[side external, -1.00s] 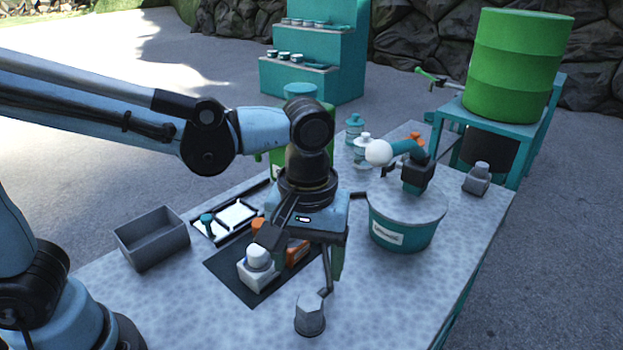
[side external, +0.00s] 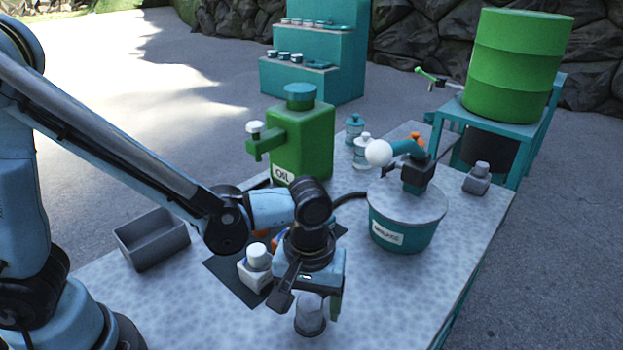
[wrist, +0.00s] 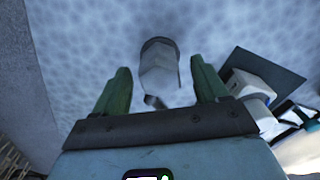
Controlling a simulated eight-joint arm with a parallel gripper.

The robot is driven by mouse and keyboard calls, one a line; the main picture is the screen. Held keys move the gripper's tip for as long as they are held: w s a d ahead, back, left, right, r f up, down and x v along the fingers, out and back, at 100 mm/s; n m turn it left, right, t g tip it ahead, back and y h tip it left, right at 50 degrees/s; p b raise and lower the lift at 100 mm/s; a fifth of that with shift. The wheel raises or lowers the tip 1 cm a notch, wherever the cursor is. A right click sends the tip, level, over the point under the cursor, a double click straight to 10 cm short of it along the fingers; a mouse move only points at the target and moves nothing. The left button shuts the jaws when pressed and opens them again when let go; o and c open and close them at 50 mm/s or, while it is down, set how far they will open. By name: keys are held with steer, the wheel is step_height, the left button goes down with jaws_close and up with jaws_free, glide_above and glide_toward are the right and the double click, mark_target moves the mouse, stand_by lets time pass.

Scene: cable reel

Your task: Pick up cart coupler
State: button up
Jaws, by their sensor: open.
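A grey, cup-like metal part with a hooked end, which looks like the cart coupler (side external: 309,320), stands on the table near its front edge. In the wrist view the coupler (wrist: 158,68) lies between the two green fingers, with a gap on each side. My gripper (side external: 308,294) is open and points down, close above the coupler in the side view; its fingers also show in the wrist view (wrist: 160,72). The gripper hides the coupler's upper part in the side view. I cannot tell whether the fingertips are level with it.
A white-capped block (side external: 256,267) stands on a dark mat (side external: 222,268) just left of my gripper. A grey open bin (side external: 152,240) is farther left. A green oil can (side external: 303,140) and a teal grease tub (side external: 404,232) stand behind. The table right of the coupler is clear.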

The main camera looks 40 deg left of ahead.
steer(key=shift+f, duration=0.95)
steer(key=shift+c, duration=0.4)
steer(key=c, duration=1.1)
steer(key=shift+o, duration=0.2)
steer(key=shift+r, duration=0.1)
